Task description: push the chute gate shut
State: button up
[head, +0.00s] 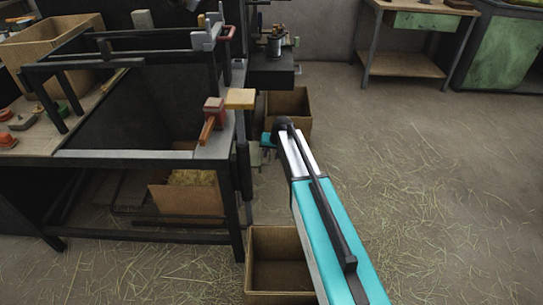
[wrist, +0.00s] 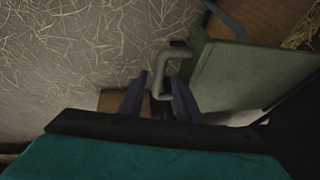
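In the wrist view a grey-green flat panel (wrist: 235,75), which looks like the chute gate, stands at the right. A grey bent handle (wrist: 163,62) sticks out from its left side. My gripper (wrist: 158,78) has its two dark purple fingers apart, one on each side of the handle's lower end. I see gaps beside the handle and cannot tell whether either finger touches it. In the head view a small pale panel (head: 255,154) shows beside the bench leg, just left of my wrist. My arm hides most of the gripper there.
A dark-framed workbench (head: 140,154) stands at the left, with a red clamp block (head: 213,108) at its corner. Open cardboard boxes stand on the floor in front (head: 280,235) and behind (head: 290,103) my wrist. The straw-strewn floor at the right is free.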

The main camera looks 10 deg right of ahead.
aim_at(237, 156)
jog(key=shift+f, duration=0.1)
jog(key=shift+c, duration=0.3)
grip_shut()
jog(key=a+p, duration=0.1)
jog(key=a, duration=0.2)
jog(key=w+a+p, duration=0.1)
jog(key=a, duration=0.3)
jog(key=w+a+p, duration=0.1)
jog(key=a, duration=0.3)
jog(key=shift+w+a, duration=0.2)
jog(key=shift+o, duration=0.3)
grip_release()
jog(key=shift+d, duration=0.1)
